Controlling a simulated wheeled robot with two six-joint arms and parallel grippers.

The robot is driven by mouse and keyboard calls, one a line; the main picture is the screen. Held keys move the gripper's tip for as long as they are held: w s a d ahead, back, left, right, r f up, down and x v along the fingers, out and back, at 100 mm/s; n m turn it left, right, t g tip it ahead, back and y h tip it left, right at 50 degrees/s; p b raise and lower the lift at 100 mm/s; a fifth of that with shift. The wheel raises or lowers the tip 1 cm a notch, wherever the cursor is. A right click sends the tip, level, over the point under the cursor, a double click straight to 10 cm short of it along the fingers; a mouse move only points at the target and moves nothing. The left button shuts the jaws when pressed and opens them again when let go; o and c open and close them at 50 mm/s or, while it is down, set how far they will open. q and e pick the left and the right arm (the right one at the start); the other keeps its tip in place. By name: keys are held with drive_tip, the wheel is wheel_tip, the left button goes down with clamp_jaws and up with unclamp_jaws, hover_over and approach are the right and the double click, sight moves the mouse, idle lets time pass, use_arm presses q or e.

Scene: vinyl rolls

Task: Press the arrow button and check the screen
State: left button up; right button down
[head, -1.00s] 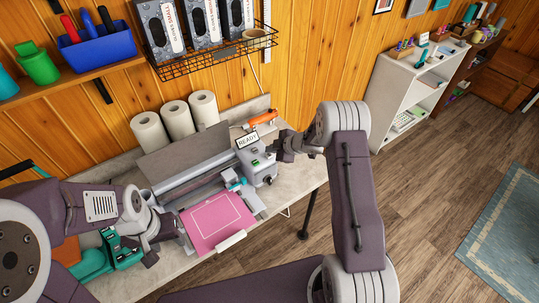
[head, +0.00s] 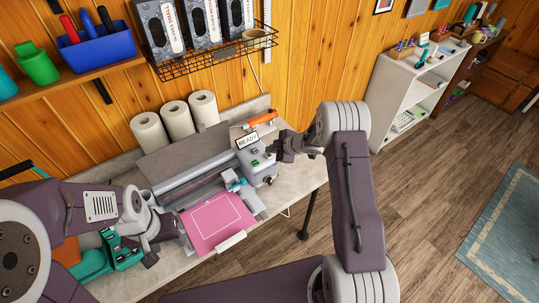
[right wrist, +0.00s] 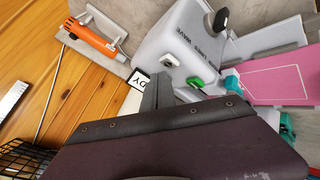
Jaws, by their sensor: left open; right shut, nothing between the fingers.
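The grey cutting machine (head: 262,176) stands on the workbench. Its small screen (head: 247,140) reads READY in the head view. In the right wrist view the machine's control box (right wrist: 172,48) carries a green button (right wrist: 205,73), a pale button (right wrist: 195,83) beside it and a black knob (right wrist: 221,18). No arrow mark is clear on any of them. My right gripper (head: 276,147) is shut and empty, close beside the screen and box; its fingers (right wrist: 159,90) partly hide the screen in the wrist view. I cannot tell whether they touch. My left gripper (head: 172,232) is open at the left.
A pink sheet (head: 217,222) lies in front of the machine. An orange-handled tool (head: 262,118) lies behind it. White rolls (head: 176,120) stand by the wall, and a wire basket (head: 215,53) hangs above. The floor right of the bench is free.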

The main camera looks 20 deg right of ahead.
sight(271, 156)
drive_tip(key=shift+f, duration=0.1)
idle(0.3)
drive_tip(key=shift+f, duration=0.35)
drive_tip(key=shift+f+b, duration=0.25)
drive_tip(key=shift+b, duration=0.2)
idle(0.3)
drive_tip(key=shift+r+p, duration=0.7)
drive_tip(key=shift+p, duration=0.1)
wheel_tip(271, 156, up, 6)
drive_tip(key=p, duration=0.6)
